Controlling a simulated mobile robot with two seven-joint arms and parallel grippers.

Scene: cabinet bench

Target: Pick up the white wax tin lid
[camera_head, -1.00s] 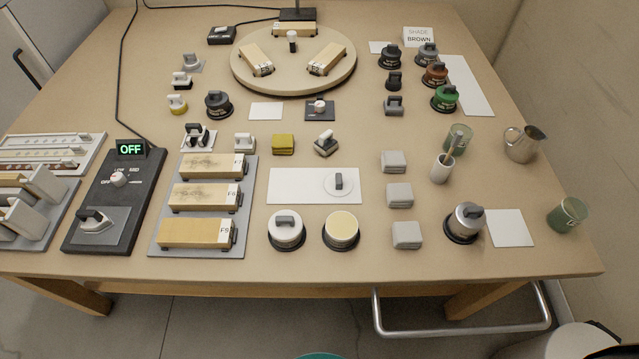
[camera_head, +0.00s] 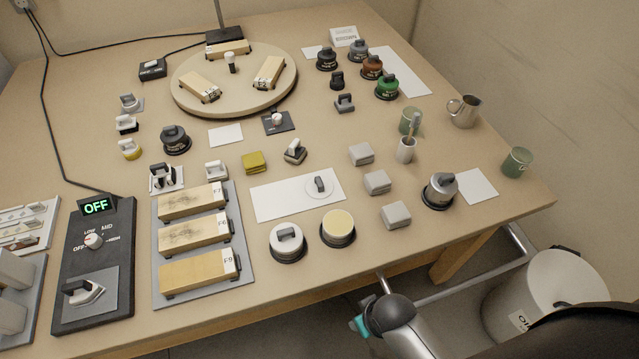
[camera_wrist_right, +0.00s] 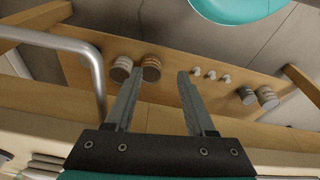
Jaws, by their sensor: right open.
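A round white lid with a grey handle (camera_head: 319,185) lies flat on the white sheet in the middle of the bench. In front of it stands an open tin of cream wax (camera_head: 338,228). Beside that tin, to its left, a dark-based tin (camera_head: 288,240) has a white top with a grey handle. I cannot tell which tin the loose lid fits. My right gripper (camera_wrist_right: 159,75) is open and empty in the right wrist view, at the bench's front edge and away from both lids. In the head view only part of my right arm shows, low down. My left gripper is not in view.
The white sheet (camera_head: 265,200) is otherwise bare. Grey blocks (camera_head: 377,183) stand to its right, sanding blocks on a grey tray (camera_head: 239,285) to its left. A metal rail (camera_head: 470,283) runs along the bench front.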

